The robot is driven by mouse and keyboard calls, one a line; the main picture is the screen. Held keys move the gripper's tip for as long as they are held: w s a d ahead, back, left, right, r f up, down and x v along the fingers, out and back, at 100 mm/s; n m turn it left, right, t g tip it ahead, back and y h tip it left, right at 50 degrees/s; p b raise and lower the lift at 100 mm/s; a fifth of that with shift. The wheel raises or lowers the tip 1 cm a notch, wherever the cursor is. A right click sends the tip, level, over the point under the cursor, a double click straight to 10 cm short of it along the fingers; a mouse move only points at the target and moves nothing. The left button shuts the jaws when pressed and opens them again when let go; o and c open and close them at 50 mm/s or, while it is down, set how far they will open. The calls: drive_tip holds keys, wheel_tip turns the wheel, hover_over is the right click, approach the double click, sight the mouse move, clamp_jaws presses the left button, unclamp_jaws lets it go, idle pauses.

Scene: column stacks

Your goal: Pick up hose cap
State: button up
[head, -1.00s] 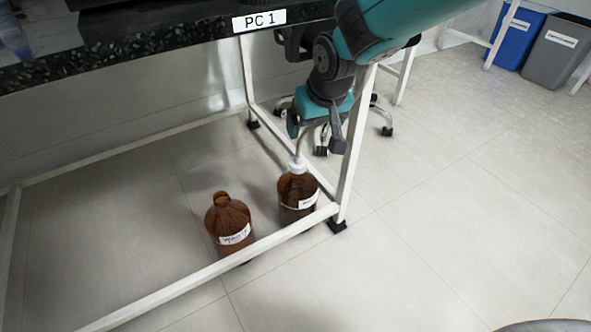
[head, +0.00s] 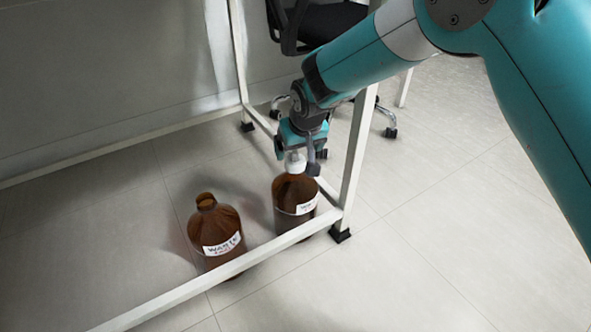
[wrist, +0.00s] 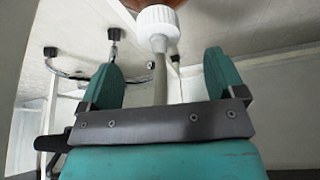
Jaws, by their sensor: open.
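The hose cap (head: 295,161) is white and sits on the neck of the right brown bottle (head: 294,200). In the wrist view the cap (wrist: 157,22) is ribbed, and a pale hose (wrist: 160,78) runs from it toward my gripper. My gripper (wrist: 164,66) is open, with one teal finger on each side of the hose. The cap lies just beyond the fingertips, between their lines. In the head view my gripper (head: 303,158) is right at the cap and partly hides it; I cannot tell whether they touch.
A second brown bottle (head: 215,234), uncapped and labelled as waste, stands to the left. A white table frame bar (head: 190,288) runs in front of both bottles, and a table leg (head: 357,160) stands close on the right. An office chair (head: 318,22) is behind. Floor at right is clear.

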sight(295, 160)
drive_tip(key=b+x, duration=0.3)
drive_tip(key=x, duration=0.3)
drive_tip(key=shift+w+f+b, duration=0.2)
drive_tip(key=shift+f+b, duration=0.1)
drive_tip(key=shift+b, duration=0.05)
drive_tip(key=shift+c, duration=0.5)
drive_tip(key=c, duration=0.9)
